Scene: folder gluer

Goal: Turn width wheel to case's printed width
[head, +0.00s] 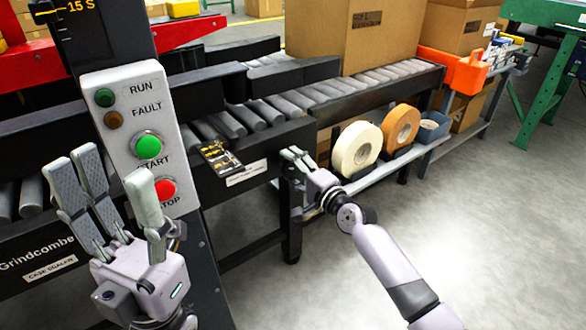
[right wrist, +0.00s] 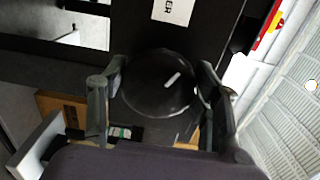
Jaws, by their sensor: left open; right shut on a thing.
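The width wheel is a round black knob (right wrist: 158,84) with a pale line mark, seen face-on in the right wrist view. My right gripper (right wrist: 160,95) has one finger on each side of the wheel and is shut on it. In the head view the right gripper (head: 297,160) is at the conveyor's front side, hiding most of the wheel. A black scale plate (head: 221,158) with yellow marks lies to its left on the frame. The brown case (head: 352,35) stands on the rollers; no printed width is readable. My left gripper (head: 108,190) is open and empty before the button panel.
The grey panel (head: 120,95) carries a green start button (head: 149,146) and a red stop button (head: 165,189) close to the left gripper. Tape rolls (head: 357,146) sit on a lower shelf at the right. The floor at the front right is clear.

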